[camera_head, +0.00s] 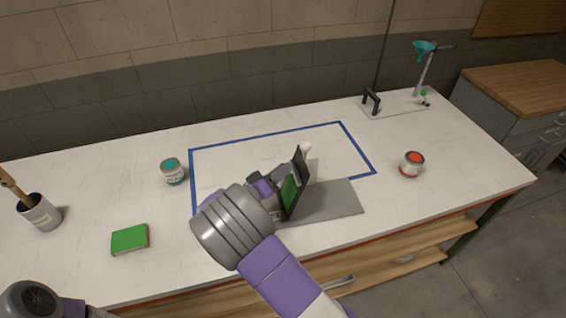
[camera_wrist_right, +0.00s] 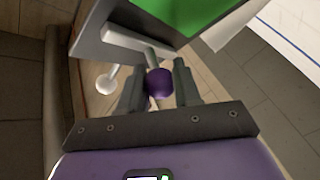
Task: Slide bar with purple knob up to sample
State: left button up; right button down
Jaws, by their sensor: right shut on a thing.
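The rack stands on a grey base plate (camera_head: 335,202) and has a dark upright panel (camera_head: 301,168). A green sample (camera_head: 290,192) is on the panel; it shows as a large green face in the right wrist view (camera_wrist_right: 185,12). A light grey bar (camera_wrist_right: 138,43) lies just below the green face. The purple knob (camera_wrist_right: 159,83) sticks out from it on a short stem. My right gripper (camera_wrist_right: 159,88) is shut on the purple knob, one finger on each side. In the head view my right arm hides the knob and much of the rack. My left gripper is out of view.
A white ball knob (camera_wrist_right: 106,85) is left of the fingers. A teal can (camera_head: 172,172), a red can (camera_head: 411,165), a green block (camera_head: 130,240) and a brush pot (camera_head: 40,212) stand on the table. Blue tape (camera_head: 265,134) frames bare table behind the rack.

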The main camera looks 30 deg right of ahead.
jog(key=shift+w+a+f, duration=0.1)
jog(key=shift+a+f, duration=0.15)
jog(key=shift+f, duration=0.75)
jog(key=c, duration=0.8)
grip_release()
jog(key=shift+a, duration=0.1)
jog(key=v, duration=0.7)
jog(key=shift+a+p, duration=0.15)
jog(key=shift+p, duration=0.2)
